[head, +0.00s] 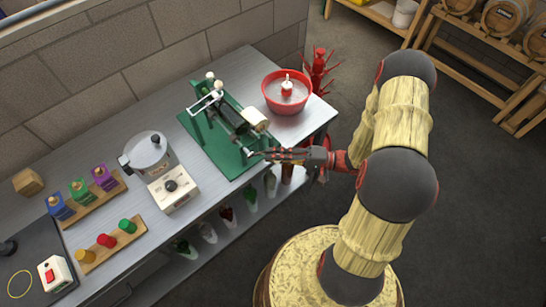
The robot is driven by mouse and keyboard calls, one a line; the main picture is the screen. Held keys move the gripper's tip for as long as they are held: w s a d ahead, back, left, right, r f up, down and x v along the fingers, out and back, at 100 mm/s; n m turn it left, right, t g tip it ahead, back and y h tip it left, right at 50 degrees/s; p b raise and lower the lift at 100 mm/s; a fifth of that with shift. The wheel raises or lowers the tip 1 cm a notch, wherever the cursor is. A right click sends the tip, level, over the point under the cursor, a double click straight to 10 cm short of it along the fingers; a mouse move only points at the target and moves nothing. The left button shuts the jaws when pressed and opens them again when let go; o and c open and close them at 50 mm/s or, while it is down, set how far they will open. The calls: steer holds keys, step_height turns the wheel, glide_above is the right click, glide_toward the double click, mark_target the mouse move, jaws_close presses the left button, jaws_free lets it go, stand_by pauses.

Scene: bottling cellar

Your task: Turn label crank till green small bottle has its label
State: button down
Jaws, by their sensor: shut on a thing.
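The label machine is a green-framed device (215,162) on the grey bench, with dark rollers (232,117) and a cream roll (255,120) at its right end. Its crank is at the front right corner, mostly hidden by my gripper (262,154). My gripper reaches in from the right, low at that corner, and is shut on the crank handle. A dark bottle-like shape lies along the rollers, but I cannot make out whether it is the green small bottle or whether it bears a label.
A white-based pot device (170,188) stands left. Several bottles hang or stand below the bench front. Wooden holders with coloured pieces (110,243) lie farther left.

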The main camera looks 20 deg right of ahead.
steer(key=c, duration=1.8)
jaws_free()
steer(key=shift+o, duration=0.2)
steer(key=shift+d, duration=0.1)
steer(key=v, duration=1.2)
